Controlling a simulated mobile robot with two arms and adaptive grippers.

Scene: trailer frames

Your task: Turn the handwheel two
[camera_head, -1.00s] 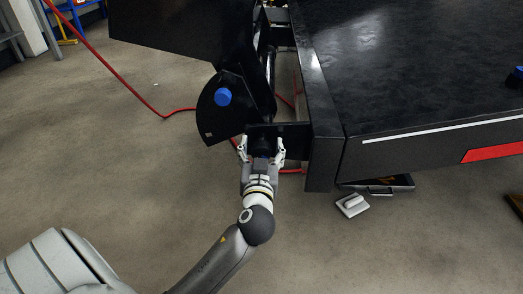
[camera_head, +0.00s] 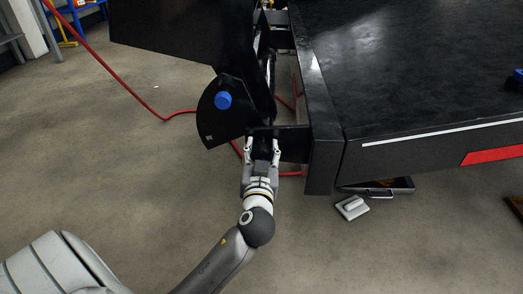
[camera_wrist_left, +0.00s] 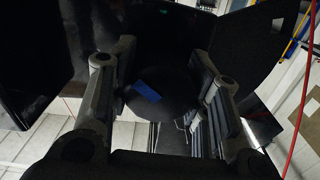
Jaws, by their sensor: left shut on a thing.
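In the head view my left gripper (camera_head: 262,147) reaches up to the lower end of the black frame beside the trailer. It is shut on a dark round handwheel, mostly hidden between its fingers. In the left wrist view the handwheel (camera_wrist_left: 172,98) sits between the two fingers (camera_wrist_left: 163,62) and carries a blue mark (camera_wrist_left: 146,90). My right gripper is in neither view.
The black trailer bed (camera_head: 420,80) fills the right side, with its edge post (camera_head: 323,165) just right of the gripper. A red hose (camera_head: 130,85) lies behind.

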